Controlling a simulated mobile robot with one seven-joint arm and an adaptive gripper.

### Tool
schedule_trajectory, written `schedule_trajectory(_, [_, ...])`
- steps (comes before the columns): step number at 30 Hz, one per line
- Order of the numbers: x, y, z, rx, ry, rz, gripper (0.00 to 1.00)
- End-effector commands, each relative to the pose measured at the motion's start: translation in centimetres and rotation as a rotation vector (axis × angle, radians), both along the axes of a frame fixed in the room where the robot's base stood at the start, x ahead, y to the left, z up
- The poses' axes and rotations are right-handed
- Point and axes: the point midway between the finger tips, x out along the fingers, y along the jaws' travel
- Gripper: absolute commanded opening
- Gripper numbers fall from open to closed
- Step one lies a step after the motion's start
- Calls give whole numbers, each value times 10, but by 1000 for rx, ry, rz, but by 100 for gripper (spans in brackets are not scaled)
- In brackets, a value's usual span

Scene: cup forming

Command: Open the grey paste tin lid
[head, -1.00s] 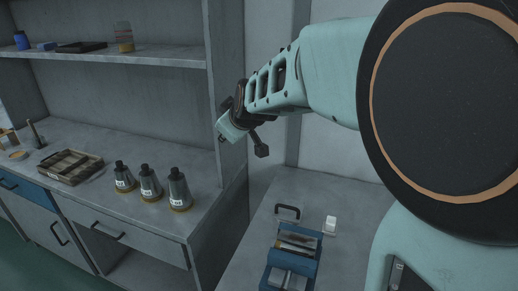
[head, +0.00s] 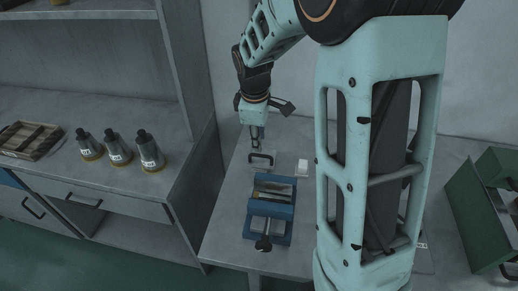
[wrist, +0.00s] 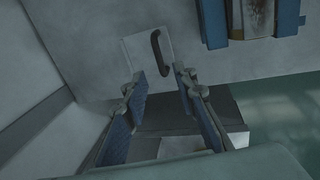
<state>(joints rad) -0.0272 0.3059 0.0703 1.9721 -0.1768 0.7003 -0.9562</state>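A flat, pale grey square with a dark bar handle (wrist: 157,50) lies on the table in the wrist view; I take it as the grey paste tin's lid. It looks shut, and the tin's body cannot be made out. In the head view, the dark handle (head: 261,158) stands on the grey table behind the blue vise-like fixture. My gripper (head: 256,145) points down just above the handle, slightly to its left. In the wrist view, my gripper (wrist: 160,82) has its fingers apart with nothing between them. The handle lies beyond the fingertips, apart from them.
The blue fixture (head: 270,208) stands in front of the handle. A small white block (head: 301,167) lies to the handle's right. The cabinet's side panel (head: 192,80) rises at the left, with several conical flasks on its counter. A green box (head: 485,205) stands at the right.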

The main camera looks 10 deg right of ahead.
Motion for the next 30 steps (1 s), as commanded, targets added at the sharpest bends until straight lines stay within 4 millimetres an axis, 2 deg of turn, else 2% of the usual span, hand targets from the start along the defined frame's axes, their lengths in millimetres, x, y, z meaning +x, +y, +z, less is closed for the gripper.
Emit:
schedule_trajectory(3, [4,-1,-26,0,3,2,26])
schedule_trajectory(9, [10,-4,-55,0,1,0,26])
schedule_trajectory(15, [13,-5,-67,1,-1,-1,26])
schedule_trajectory(23, [13,-5,-68,1,-3,-1,26])
schedule_trajectory(30, [13,-5,-68,1,-3,-1,2])
